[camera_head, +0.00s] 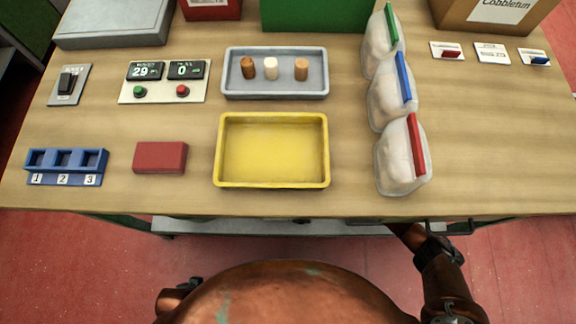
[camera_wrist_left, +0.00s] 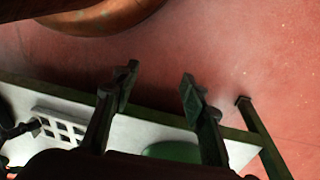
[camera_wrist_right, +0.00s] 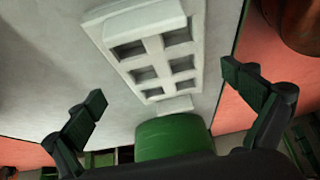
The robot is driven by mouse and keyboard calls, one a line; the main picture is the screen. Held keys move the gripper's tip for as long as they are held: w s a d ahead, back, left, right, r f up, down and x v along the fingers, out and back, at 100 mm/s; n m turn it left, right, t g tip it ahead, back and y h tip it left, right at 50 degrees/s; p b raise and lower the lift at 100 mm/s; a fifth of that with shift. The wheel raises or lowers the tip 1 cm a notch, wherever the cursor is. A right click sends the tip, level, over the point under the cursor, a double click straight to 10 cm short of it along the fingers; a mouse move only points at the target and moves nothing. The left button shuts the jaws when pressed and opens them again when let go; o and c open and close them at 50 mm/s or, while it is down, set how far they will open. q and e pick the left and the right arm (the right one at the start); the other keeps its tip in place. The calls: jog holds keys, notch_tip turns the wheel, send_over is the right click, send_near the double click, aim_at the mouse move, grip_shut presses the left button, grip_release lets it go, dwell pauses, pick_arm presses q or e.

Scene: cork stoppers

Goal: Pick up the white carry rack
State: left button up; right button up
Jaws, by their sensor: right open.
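The white carry rack (camera_wrist_right: 163,68) lies on a pale shelf (camera_wrist_right: 60,50) below the table, with several square openings facing up. It also shows in the left wrist view (camera_wrist_left: 60,113), at the left. My right gripper (camera_wrist_right: 162,87) is open and empty, its fingers spread on either side of the rack's near end in the picture, apart from it. My left gripper (camera_wrist_left: 157,88) is open and empty near the shelf's edge, over the floor side. In the head view the rack is hidden under the tabletop, and neither gripper's fingers show.
A green rounded thing (camera_wrist_right: 168,138) stands close to the rack's near end. The tabletop (camera_head: 500,130) above holds a yellow tray (camera_head: 222,150), a grey tray (camera_head: 275,92) with three stoppers, clear bags (camera_head: 395,155), a blue numbered holder (camera_head: 66,166) and a red block (camera_head: 160,157).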

jog(key=b+x, duration=0.2)
jog(key=x, duration=0.2)
jog(key=shift+s, duration=0.2)
jog(key=shift+a+b, duration=0.1)
jog(key=shift+b, duration=0.2)
pick_arm(q)
jog(key=w+d+f+t+h, duration=0.1)
jog(key=w+d+f+t, duration=0.1)
jog(key=w+f, duration=0.3)
jog(key=shift+d+f, duration=0.2)
jog(key=shift+d, duration=0.7)
pick_arm(e)
jog(key=c, duration=1.3)
